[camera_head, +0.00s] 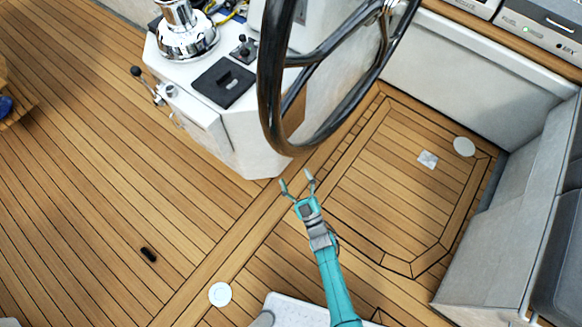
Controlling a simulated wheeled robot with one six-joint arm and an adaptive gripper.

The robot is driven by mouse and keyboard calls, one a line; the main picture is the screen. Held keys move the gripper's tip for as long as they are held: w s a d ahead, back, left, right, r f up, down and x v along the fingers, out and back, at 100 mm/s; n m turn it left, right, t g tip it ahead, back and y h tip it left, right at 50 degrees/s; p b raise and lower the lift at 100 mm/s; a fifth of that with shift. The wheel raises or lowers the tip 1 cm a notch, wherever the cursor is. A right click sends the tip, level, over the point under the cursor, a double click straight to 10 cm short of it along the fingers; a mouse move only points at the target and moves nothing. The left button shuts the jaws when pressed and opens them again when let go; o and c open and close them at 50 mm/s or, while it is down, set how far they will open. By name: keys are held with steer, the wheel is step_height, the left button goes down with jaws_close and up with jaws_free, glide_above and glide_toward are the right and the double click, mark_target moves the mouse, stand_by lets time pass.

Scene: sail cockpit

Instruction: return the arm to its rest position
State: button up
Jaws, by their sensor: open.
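My gripper (298,183) is at the end of my teal arm, which reaches up from the bottom of the picture. Its two fingers are spread apart with nothing between them. It appears over the teak deck, in front of the white helm pedestal (240,155) and just below the dark steering wheel's lower rim (283,146) in the picture. I cannot tell how high it is above the deck.
A throttle lever (147,84) juts from the pedestal's left side. A small black object (149,254) and a white disc (220,294) are on the deck at lower left. A bench (510,230) stands at right. Open deck (90,170) lies at left.

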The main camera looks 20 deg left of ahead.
steer(key=shift+s+d, duration=0.15)
stand_by(0.5)
steer(key=s+d+r+m+t+h, duration=0.3)
steer(key=s+d+m+h, duration=0.5)
steer(key=s+d, duration=1.05)
steer(key=s+d+r+m+g+h, duration=0.2)
steer(key=s+d+r+h, duration=0.1)
steer(key=s+r, duration=0.4)
steer(key=s+d+r+m+g+h, duration=0.2)
steer(key=s+d+r, duration=0.4)
steer(key=r, duration=0.7)
steer(key=shift+s+d+m+h, duration=0.3)
steer(key=shift+s+m+h, duration=0.25)
steer(key=shift+m+h, duration=0.4)
steer(key=shift+c, duration=0.2)
